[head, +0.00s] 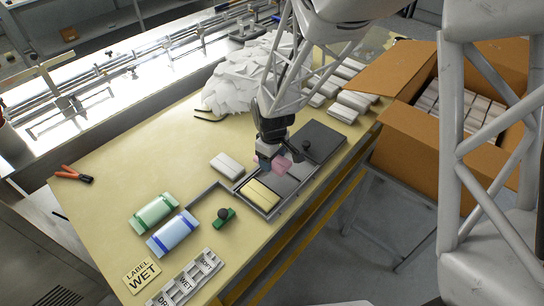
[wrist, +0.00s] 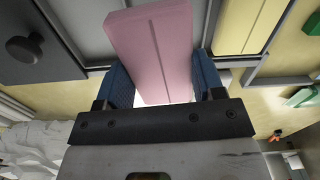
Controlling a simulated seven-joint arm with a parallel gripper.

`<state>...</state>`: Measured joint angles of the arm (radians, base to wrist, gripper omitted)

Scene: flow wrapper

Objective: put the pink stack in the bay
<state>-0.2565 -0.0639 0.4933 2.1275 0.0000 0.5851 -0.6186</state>
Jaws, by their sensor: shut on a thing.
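The pink stack (head: 282,165) is held in my gripper (head: 272,160) above the grey tray (head: 268,213). In the wrist view the pink stack (wrist: 152,45) sits between the two blue fingers of my gripper (wrist: 162,82), with its long groove facing the camera. A yellow stack (head: 260,194) lies in the tray's near compartment and shows at upper right in the wrist view (wrist: 245,22). A bare grey bay (head: 285,184) lies beside it, partly under the pink stack. Whether the pink stack touches the tray is unclear.
A dark grey lid with a black knob (head: 322,140) covers the tray's far part. A white stack (head: 227,166), green pack (head: 154,213), blue pack (head: 173,234) and green knobbed block (head: 223,217) lie nearby. A white heap (head: 243,80) and open carton (head: 400,115) stand farther off.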

